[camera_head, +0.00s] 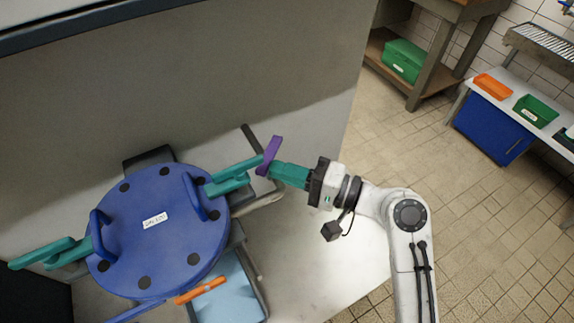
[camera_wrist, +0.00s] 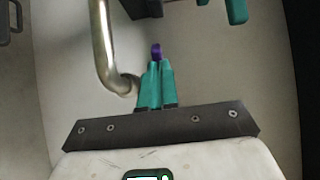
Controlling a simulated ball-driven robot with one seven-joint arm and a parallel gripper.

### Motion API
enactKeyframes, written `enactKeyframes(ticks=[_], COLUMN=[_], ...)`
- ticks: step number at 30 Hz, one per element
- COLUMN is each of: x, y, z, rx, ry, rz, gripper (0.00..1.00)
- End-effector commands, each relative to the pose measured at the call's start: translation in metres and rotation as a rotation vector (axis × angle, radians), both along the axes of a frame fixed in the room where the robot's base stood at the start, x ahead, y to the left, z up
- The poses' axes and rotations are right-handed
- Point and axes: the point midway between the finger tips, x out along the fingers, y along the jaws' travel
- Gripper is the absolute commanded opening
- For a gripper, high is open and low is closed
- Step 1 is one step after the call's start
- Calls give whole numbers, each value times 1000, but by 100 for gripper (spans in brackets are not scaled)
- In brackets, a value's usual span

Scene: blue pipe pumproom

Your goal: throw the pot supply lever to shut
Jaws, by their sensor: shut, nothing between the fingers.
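A short purple lever (camera_head: 270,155) stands near the upright grey panel, to the right of a round blue lid. My gripper (camera_head: 273,169) reaches in from the right, its teal fingers together and empty, with the tips at the lever. In the wrist view the closed fingers (camera_wrist: 155,64) point at the purple lever (camera_wrist: 156,49), which shows just beyond the tips. Whether they touch it, I cannot tell. An orange lever (camera_head: 201,290) lies below the lid. I can read no label that tells which lever is the pot supply one.
The blue lid (camera_head: 150,250) has two blue handles, and teal bars reach out on both sides. A bent metal pipe (camera_wrist: 104,50) runs close left of the fingers in the wrist view. Tiled floor (camera_head: 480,220) is open to the right, with a bench and bins behind.

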Motion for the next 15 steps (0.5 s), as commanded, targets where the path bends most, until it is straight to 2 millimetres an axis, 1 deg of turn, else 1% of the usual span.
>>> enactKeyframes(ticks=[8,15], x=[-7,-12], y=[8,18], z=[5,6], rx=[3,0], ry=[5,4], rz=[-127,-330], gripper=[0,0])
